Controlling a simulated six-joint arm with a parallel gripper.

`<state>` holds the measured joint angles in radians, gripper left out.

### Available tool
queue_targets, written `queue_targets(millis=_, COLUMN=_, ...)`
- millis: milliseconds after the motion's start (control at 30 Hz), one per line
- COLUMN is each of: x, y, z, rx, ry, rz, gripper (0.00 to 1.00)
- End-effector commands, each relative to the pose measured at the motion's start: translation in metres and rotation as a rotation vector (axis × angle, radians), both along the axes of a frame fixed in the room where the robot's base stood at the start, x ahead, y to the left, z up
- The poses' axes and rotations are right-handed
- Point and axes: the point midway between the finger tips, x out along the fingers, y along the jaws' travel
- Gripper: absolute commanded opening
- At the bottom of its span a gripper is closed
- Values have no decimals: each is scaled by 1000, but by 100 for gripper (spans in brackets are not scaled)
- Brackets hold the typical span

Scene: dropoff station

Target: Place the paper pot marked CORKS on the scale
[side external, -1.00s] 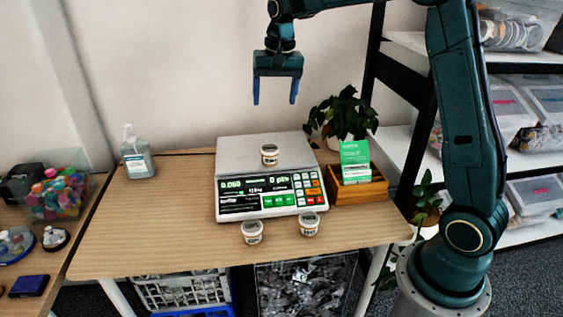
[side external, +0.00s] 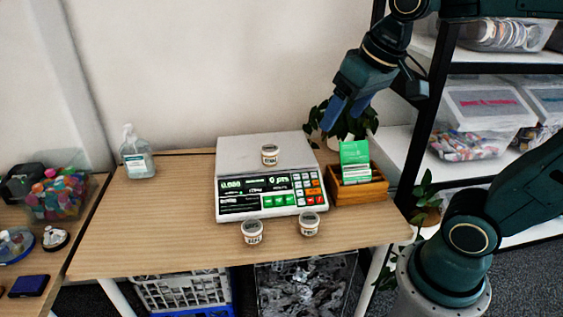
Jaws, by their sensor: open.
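The scale (side external: 235,158) stands on the wooden table with its lit display and keys facing front. One small white paper pot (side external: 270,155) stands upright on the scale's plate. Two similar pots stand upright on the table in front of the scale, a left pot (side external: 252,232) and a right pot (side external: 309,224). Their labels are too small to read, so I cannot tell which is marked CORKS. My gripper (side external: 345,115) is open and empty, tilted in the air at the upper right, above and behind the wooden box and in front of the plant.
A wooden box with green cards (side external: 357,176) stands right of the scale, a potted plant (side external: 343,118) behind it. A pump bottle (side external: 137,153) stands at the back left. The left part of the table is clear. Shelves (side external: 455,90) with bins stand at the right.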

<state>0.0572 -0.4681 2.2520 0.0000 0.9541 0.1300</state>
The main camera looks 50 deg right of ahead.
Motion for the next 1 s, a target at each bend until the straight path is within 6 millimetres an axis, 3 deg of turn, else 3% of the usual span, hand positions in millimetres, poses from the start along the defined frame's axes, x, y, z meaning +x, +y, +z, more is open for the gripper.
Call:
queue_targets(millis=200, x=-46, y=10, z=-17, rx=-34, ry=-54, rz=105, gripper=73)
queue_targets(millis=400, x=-67, y=14, z=-31, rx=-54, ry=-81, rz=162, gripper=73)
queue_targets(millis=1000, x=-72, y=14, z=-34, rx=-58, ry=-86, rz=175, gripper=73)
